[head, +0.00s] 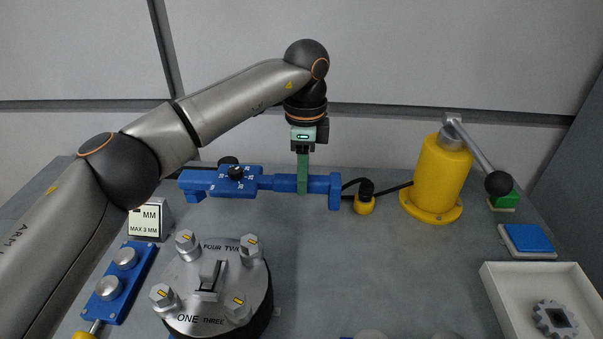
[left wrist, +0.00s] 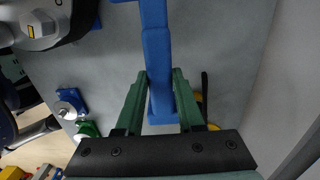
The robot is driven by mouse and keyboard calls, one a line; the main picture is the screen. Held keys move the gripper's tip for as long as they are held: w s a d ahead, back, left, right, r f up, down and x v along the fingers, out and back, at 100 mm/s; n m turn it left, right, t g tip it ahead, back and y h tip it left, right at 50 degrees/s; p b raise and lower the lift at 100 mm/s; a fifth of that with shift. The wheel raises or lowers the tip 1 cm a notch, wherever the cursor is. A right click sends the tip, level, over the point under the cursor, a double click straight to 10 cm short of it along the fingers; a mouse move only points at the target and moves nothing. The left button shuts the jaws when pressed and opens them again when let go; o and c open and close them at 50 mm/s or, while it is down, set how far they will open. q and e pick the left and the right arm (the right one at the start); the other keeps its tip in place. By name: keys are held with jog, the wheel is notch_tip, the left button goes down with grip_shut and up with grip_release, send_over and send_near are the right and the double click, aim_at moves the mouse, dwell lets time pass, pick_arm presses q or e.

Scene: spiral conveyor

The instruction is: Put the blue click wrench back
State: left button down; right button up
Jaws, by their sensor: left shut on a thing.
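The blue click wrench (head: 280,183) lies level across the back of the table in the head view, with its scaled, wider end to the left. My left gripper (head: 303,188) points down from above and is shut on its handle, near the right end. In the left wrist view the blue click wrench (left wrist: 155,45) runs between the two green fingers of my left gripper (left wrist: 160,88). I cannot tell whether the wrench rests on a support or hangs just above the table. My right gripper is not in view.
A round flange (head: 205,285) with several bolts stands front left, beside a blue box with two knobs (head: 118,282). A small display (head: 150,218) stands behind them. A yellow post with a lever (head: 440,175) and a white tray with a gear (head: 500,290) are right. The table's middle is clear.

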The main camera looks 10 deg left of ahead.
pick_arm(q)
jog(key=shift+d+r, duration=0.1)
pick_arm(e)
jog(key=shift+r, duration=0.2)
pick_arm(q)
jog(key=shift+d+f, duration=0.1)
jog(key=shift+f, duration=0.1)
jog(key=shift+f+b, duration=0.4)
jog(key=shift+f, duration=0.3)
notch_tip(320, 180, down, 5)
jog(key=b, duration=0.3)
jog(key=shift+f+b, duration=0.35)
jog(key=shift+f, duration=0.55)
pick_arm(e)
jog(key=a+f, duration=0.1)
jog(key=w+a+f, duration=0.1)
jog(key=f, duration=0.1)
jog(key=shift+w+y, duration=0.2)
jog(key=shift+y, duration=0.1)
pick_arm(q)
jog(key=shift+f, duration=0.25)
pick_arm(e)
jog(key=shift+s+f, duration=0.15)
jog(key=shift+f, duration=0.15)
pick_arm(q)
jog(key=shift+c, duration=2.2)
grip_release()
